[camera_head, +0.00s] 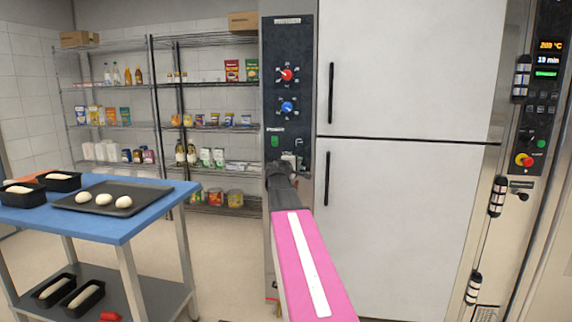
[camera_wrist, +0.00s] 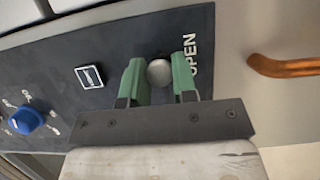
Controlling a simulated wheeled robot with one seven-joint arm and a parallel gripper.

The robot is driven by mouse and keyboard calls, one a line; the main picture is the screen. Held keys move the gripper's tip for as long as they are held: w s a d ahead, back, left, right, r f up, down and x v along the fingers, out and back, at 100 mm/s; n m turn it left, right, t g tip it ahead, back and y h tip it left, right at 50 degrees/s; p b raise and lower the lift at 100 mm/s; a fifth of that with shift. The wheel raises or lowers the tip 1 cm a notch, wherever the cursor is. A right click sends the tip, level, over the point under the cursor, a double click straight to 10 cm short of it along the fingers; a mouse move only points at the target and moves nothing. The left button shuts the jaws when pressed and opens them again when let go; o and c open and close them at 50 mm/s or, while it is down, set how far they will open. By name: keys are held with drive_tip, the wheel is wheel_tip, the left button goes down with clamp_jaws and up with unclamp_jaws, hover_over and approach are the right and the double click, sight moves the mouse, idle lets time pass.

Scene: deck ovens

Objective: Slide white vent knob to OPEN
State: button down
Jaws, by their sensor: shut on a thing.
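The white vent knob (camera_wrist: 159,72) is a small round pale knob on the dark control panel (camera_wrist: 110,45). In the wrist view it sits right beside the printed word OPEN (camera_wrist: 191,55). My gripper (camera_wrist: 160,80) has its two green fingers on either side of the knob and is shut on it. In the head view my gripper (camera_head: 283,168) reaches the lower part of the panel (camera_head: 301,50), and the arm and gripper hide the knob there.
A red dial (camera_head: 287,75) and a blue dial (camera_head: 288,107) are above my gripper, with a green switch (camera_head: 274,141) close by. White doors (camera_head: 410,80) stand to the right. A blue-topped table (camera_head: 120,229) with a dark tray (camera_head: 150,200) is at left.

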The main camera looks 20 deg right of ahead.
drive_tip(key=shift+s+d, duration=0.2)
drive_tip(key=shift+d, duration=0.1)
drive_tip(key=c, duration=0.9)
unclamp_jaws()
drive_tip(key=shift+d, duration=0.1)
drive_tip(key=v, duration=1.1)
drive_tip(key=shift+f, duration=0.1)
